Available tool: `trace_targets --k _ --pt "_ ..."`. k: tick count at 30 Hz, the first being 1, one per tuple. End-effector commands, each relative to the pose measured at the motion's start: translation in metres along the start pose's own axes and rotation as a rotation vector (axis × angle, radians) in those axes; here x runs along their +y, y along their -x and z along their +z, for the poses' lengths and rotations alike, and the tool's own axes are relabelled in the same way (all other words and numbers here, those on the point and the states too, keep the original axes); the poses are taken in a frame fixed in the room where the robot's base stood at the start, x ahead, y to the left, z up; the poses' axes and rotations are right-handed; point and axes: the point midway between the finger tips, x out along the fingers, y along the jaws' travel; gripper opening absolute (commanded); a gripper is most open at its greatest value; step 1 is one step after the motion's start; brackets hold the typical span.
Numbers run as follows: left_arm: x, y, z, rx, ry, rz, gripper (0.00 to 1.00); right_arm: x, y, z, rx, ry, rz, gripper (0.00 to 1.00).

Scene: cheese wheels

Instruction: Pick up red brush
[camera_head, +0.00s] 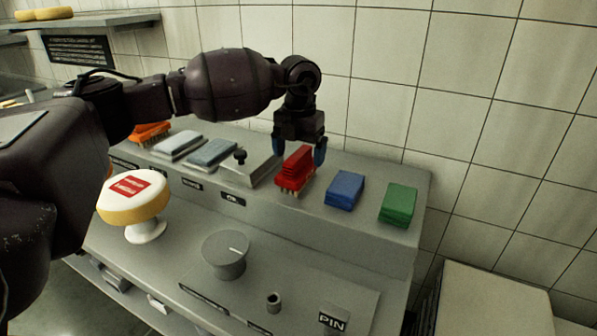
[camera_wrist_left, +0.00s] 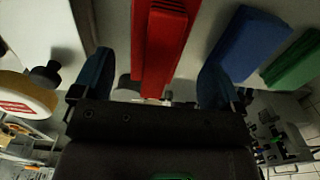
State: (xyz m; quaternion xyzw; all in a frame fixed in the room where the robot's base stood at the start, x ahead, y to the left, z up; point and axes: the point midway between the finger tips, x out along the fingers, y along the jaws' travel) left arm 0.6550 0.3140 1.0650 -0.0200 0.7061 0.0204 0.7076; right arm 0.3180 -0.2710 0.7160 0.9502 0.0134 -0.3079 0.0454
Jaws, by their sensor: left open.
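The red brush (camera_head: 295,168) stands bristles down on the grey shelf, between a metal block with a black knob and a blue block. My left gripper (camera_head: 299,152) is right above and behind it, pointing down, with blue fingertips on either side of the brush's upper part. In the left wrist view the red brush (camera_wrist_left: 165,40) lies between the two spread blue fingers (camera_wrist_left: 155,85), with gaps on both sides. The gripper is open and holds nothing. My right gripper is not in view.
A blue block (camera_head: 344,190) and green block (camera_head: 397,204) stand to the right. A metal block (camera_head: 250,170), grey sponges (camera_head: 212,153) and an orange brush (camera_head: 150,132) stand left. A cheese wheel (camera_head: 133,198) sits on a white stand in front. A tiled wall (camera_head: 385,80) closes the back.

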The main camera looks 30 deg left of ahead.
Motion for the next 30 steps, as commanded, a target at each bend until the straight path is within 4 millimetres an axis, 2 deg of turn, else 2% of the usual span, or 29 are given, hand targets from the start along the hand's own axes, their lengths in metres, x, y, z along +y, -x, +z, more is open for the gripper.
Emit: trace_targets --k 1,7,16,27,30 --pt "0.002 -0.010 0.000 0.005 0.001 0.001 0.92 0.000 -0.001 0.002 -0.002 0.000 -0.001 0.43" --pt "0.003 -0.036 0.001 0.006 0.000 0.001 0.92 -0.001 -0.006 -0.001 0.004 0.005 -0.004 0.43" --pt "0.003 -0.040 0.001 0.002 0.000 0.000 0.90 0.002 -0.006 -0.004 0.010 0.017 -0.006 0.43" --pt "0.003 -0.039 0.001 0.002 0.000 0.000 0.33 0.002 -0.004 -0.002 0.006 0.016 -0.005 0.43" --pt "0.003 -0.039 0.001 0.001 0.000 0.000 0.33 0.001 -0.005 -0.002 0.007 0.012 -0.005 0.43"
